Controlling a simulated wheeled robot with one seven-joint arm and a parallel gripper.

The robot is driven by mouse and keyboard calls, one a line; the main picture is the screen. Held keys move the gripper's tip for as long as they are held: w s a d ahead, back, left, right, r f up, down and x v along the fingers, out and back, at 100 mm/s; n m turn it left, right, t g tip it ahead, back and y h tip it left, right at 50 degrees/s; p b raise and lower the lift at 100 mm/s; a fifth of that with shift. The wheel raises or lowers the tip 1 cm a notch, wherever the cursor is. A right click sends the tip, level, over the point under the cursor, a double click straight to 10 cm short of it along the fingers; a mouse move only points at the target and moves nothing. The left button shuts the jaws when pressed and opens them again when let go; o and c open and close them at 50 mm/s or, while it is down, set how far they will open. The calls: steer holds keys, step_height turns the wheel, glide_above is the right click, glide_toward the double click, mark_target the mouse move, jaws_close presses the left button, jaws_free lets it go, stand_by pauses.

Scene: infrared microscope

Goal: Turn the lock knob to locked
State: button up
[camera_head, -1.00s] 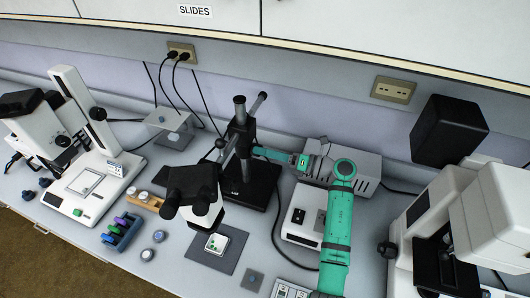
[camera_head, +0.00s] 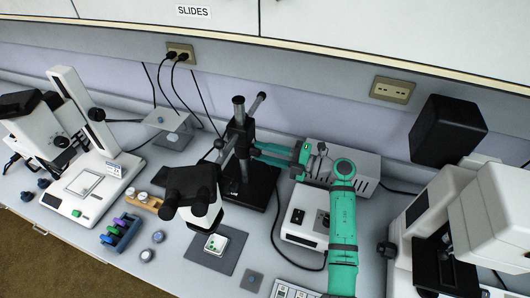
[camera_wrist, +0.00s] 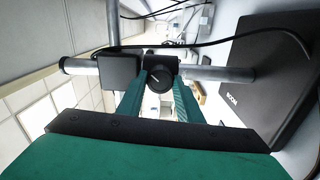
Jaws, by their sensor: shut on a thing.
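The lock knob (camera_wrist: 159,81) is a round black knob with a short white line. It sits on a black clamp block where the bars of the boom stand (camera_head: 239,130) meet. In the wrist view the white line runs diagonally, up to the right. My gripper (camera_wrist: 159,86) has one teal finger on each side of the knob and is shut on it. In the head view my gripper (camera_head: 257,152) reaches in from the right at the stand's post. The knob itself is too small or hidden to make out there.
The stereo microscope head (camera_head: 192,190) hangs from the stand at front left. A grey box (camera_head: 345,160) and a white control unit (camera_head: 303,218) stand near my arm.

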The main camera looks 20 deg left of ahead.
steer(key=shift+w+m, duration=0.1)
steer(key=shift+m, duration=0.4)
steer(key=o, duration=1)
steer(key=shift+w+d, duration=0.1)
steer(key=shift+o, duration=0.2)
steer(key=shift+s, duration=0.2)
steer(key=d, duration=1)
steer(key=shift+d, duration=0.25)
